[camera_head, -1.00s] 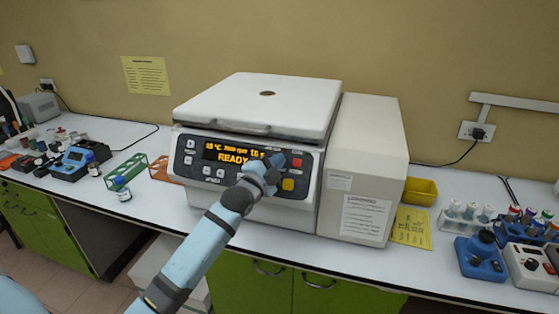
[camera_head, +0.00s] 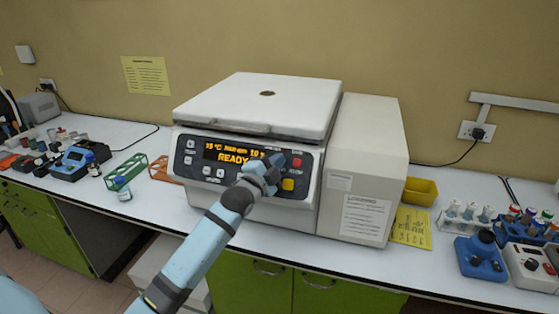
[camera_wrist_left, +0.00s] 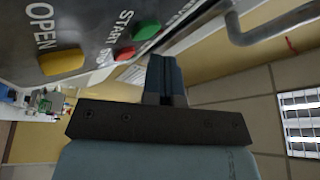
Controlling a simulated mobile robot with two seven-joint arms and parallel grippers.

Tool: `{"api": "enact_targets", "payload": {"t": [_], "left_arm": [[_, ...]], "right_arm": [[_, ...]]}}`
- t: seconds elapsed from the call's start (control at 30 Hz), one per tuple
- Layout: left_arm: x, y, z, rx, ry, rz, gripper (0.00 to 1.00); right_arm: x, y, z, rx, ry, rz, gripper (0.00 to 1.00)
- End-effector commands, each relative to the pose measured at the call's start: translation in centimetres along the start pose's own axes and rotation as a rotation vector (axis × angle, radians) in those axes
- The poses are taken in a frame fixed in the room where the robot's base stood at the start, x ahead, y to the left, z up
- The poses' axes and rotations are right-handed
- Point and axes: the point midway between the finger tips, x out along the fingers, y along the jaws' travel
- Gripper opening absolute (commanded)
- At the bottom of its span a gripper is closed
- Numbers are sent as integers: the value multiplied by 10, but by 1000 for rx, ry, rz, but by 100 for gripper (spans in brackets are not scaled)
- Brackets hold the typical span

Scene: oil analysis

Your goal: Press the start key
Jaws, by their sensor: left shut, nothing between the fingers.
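The centrifuge (camera_head: 258,108) stands on the bench with its lid shut, and its display (camera_head: 236,152) reads READY in orange. My left gripper (camera_head: 274,163) is shut and empty at the right part of the front panel. In the left wrist view its fingers (camera_wrist_left: 164,76) point toward the green key (camera_wrist_left: 147,30) by the START label. I cannot tell whether they touch it. The green key is hidden behind the gripper in the head view. A red key (camera_wrist_left: 125,53) and a yellow OPEN key (camera_wrist_left: 62,62) are close by. My right gripper is not in view.
Green (camera_head: 125,171) and orange (camera_head: 161,172) racks stand to the left. The bench strip in front of the centrifuge is clear.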

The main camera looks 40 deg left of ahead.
Motion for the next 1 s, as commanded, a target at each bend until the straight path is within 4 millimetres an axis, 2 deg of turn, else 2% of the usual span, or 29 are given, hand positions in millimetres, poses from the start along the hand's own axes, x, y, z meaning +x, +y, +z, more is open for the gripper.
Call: {"api": "enact_targets", "payload": {"t": [1.0], "left_arm": [[8,6,6,0,0,0,0]], "right_arm": [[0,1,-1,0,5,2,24]]}}
